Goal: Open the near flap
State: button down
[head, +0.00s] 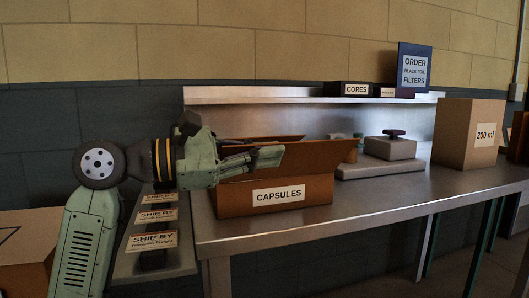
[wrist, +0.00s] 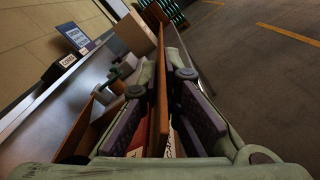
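The brown cardboard box (head: 242,205) labelled CAPSULES stands on the metal table. Its near flap (head: 318,160) stands raised along the front edge, its left part hidden by my gripper. In the wrist view the near flap (wrist: 159,95) shows edge-on as a long brown strip between my fingers. My gripper (head: 268,157) is at the flap's left part, above the box front. In the wrist view its two dark pads stand on either side of the flap, with narrow gaps showing, so it looks open around it. Contact at the tips is unclear.
A box labelled 200 ml (head: 468,135) stands at the table's right. A shelf (head: 230,95) holds a CORES box (head: 348,89) and an order sign (head: 414,70). SHIP BY cards (head: 155,215) lie left.

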jog(key=shift+f, duration=0.1)
jog(key=c, duration=1.8)
grip_release()
jog(key=shift+c, duration=0.2)
jog(key=shift+a, duration=0.1)
jog(key=v, duration=1.1)
jog(key=shift+s+a, duration=0.2)
jog(key=shift+a, duration=0.15)
